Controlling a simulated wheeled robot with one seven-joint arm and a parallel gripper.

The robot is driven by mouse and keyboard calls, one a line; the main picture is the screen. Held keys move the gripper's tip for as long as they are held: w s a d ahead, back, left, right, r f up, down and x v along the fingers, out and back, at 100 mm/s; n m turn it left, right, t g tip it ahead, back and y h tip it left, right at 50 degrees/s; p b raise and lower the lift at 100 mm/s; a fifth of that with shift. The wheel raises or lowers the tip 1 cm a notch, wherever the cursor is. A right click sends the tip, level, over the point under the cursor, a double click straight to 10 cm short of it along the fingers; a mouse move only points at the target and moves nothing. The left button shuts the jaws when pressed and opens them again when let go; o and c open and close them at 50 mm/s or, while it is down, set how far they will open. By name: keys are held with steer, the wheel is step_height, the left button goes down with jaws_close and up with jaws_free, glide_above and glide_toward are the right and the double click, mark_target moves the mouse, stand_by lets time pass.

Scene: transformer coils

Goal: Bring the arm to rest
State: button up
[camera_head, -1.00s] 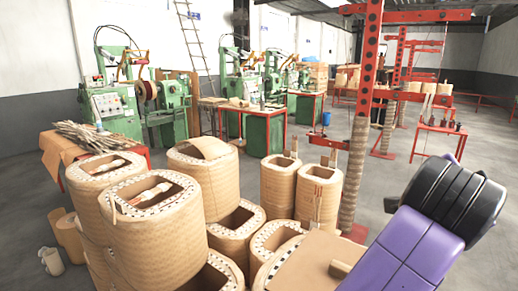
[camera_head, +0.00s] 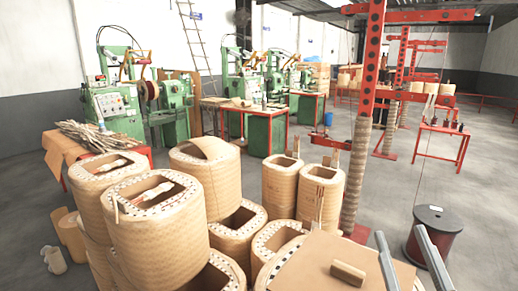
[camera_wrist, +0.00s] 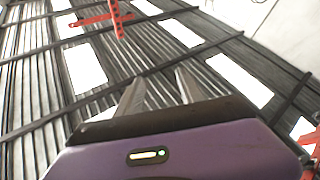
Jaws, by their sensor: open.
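My gripper (camera_head: 410,258) shows at the bottom right of the head view as two grey fingers. They stand apart with nothing between them. In the wrist view my gripper (camera_wrist: 158,88) is also open and empty, its fingers pointing toward the corrugated ceiling (camera_wrist: 95,60). In the head view the fingers are in front of a cardboard-topped surface (camera_head: 310,265) that bears a small wooden block (camera_head: 348,272). I cannot tell whether they touch anything.
Several tan wound coils (camera_head: 155,225) are stacked at the front left and centre. A red post (camera_head: 368,85) stands right of centre, and a dark red drum (camera_head: 434,235) stands behind my gripper. Green machines (camera_head: 115,105) line the left back.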

steer(key=s+a+f+m+g, duration=0.1)
steer(key=s+f+g, duration=0.3)
steer(key=s+f, duration=0.8)
steer(key=s+a+f+m+g, duration=0.1)
steer(key=s+f+g, duration=0.3)
steer(key=s+f, duration=0.8)
steer(key=s+m, duration=0.1)
steer(key=s, duration=0.6)
steer(key=shift+s+f+g, duration=0.15)
steer(key=shift+s+g, duration=0.1)
steer(key=shift+g, duration=0.05)
